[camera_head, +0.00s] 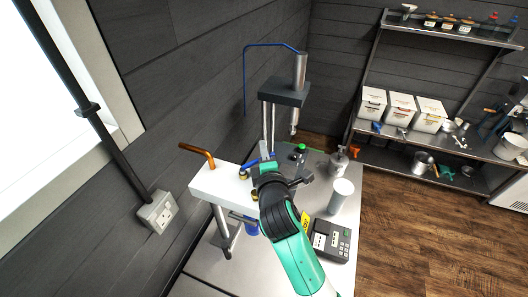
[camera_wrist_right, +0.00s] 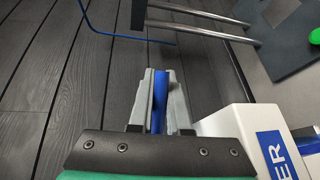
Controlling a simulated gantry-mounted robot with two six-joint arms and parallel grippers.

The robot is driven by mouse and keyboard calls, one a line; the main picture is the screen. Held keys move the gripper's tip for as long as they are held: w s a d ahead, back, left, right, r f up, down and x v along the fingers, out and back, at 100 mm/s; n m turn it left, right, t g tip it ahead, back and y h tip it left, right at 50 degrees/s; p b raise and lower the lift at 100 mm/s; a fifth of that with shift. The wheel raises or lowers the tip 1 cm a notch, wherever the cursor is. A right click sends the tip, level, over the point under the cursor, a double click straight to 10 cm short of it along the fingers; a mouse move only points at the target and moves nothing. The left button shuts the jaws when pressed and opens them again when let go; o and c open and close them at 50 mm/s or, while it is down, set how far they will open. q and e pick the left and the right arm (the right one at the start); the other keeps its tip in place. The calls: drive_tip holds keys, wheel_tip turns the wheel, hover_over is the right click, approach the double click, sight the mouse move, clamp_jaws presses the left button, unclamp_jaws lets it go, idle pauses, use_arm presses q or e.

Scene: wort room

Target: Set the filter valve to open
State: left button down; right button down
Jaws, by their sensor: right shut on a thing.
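The filter valve's handle appears to be the blue lever (camera_head: 250,163) beside the white housing (camera_head: 220,186) in the head view. My right gripper (camera_head: 267,165) reaches over the right end of the housing. In the right wrist view its two grey fingers (camera_wrist_right: 160,102) are shut on the blue lever (camera_wrist_right: 160,85), one on each side. The white housing (camera_wrist_right: 236,130) stands to the right there, with a blue label ending in "ER". The lever's pivot and any open or closed marking are hidden. My left gripper is in neither view.
A stand with a dark block (camera_head: 286,92) and metal rods rises behind the gripper. A copper pipe (camera_head: 199,153) leaves the housing.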

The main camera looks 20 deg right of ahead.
drive_tip(key=shift+f, duration=0.1)
drive_tip(key=c, duration=0.9)
unclamp_jaws()
drive_tip(key=shift+o, duration=0.2)
drive_tip(key=v, duration=0.3)
drive_tip(key=p+v, duration=0.3)
drive_tip(key=v, duration=0.1)
drive_tip(key=p+v, duration=0.3)
drive_tip(key=v, duration=0.1)
drive_tip(key=shift+r+p, duration=0.25)
drive_tip(key=shift+p, duration=0.15)
drive_tip(key=shift+s+a+f, duration=0.1)
drive_tip(key=shift+s+f, duration=0.05)
drive_tip(key=shift+s, duration=0.1)
